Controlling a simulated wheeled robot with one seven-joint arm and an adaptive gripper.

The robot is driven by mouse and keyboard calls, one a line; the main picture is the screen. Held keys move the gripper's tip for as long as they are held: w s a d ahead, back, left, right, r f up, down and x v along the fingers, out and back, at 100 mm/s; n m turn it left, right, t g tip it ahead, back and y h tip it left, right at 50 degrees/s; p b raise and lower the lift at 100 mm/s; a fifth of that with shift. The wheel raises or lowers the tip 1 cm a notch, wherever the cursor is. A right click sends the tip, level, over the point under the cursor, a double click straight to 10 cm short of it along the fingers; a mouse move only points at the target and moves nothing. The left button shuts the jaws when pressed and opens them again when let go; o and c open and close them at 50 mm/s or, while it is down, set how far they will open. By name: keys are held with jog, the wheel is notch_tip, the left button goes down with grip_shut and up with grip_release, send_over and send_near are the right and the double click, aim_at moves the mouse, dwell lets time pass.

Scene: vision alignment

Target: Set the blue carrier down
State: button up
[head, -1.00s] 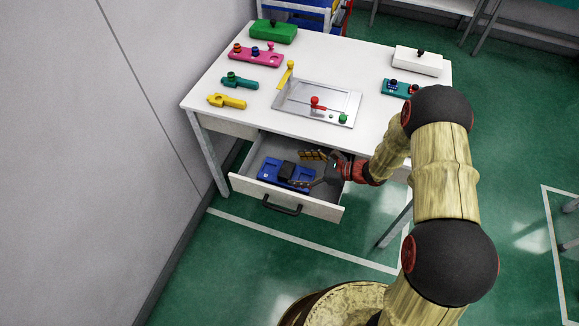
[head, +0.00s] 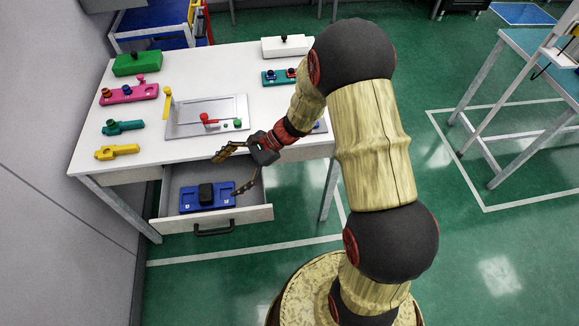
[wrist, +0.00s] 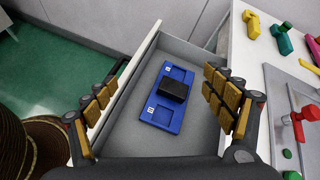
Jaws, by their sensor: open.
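The blue carrier (head: 190,201) lies flat in the open drawer (head: 262,213), with a black block-shaped handle (head: 206,193) on its top. In the wrist view the carrier (wrist: 160,117) rests on the grey drawer floor, apart from the drawer walls. My gripper (head: 234,172) is open and empty, above and to the right of the carrier in the head view. In the wrist view its two padded fingers (wrist: 165,106) are spread wide on either side of the carrier, touching neither it nor its handle.
On the white table (head: 150,72) above the drawer stand a green box (head: 137,64), a pink part (head: 128,94), a teal part (head: 123,127), a yellow part (head: 117,152), a metal panel (head: 190,125) with a red lever, and a white box (head: 285,47).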

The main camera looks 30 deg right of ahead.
jog(key=s+d+r+n+t+h, duration=0.2)
jog(key=s+d+r+n+h, duration=0.3)
jog(key=s+r+n, duration=0.3)
jog(key=s+d+r+n+t+h, duration=0.2)
jog(key=s+d+r+n+h, duration=0.3)
jog(key=s+r, duration=0.9)
notch_tip(320, 180, up, 2)
jog(key=n+h, duration=0.1)
jog(key=n, duration=0.2)
jog(key=shift+d, duration=0.2)
jog(key=shift+w, duration=0.1)
jog(key=shift+c, duration=0.7)
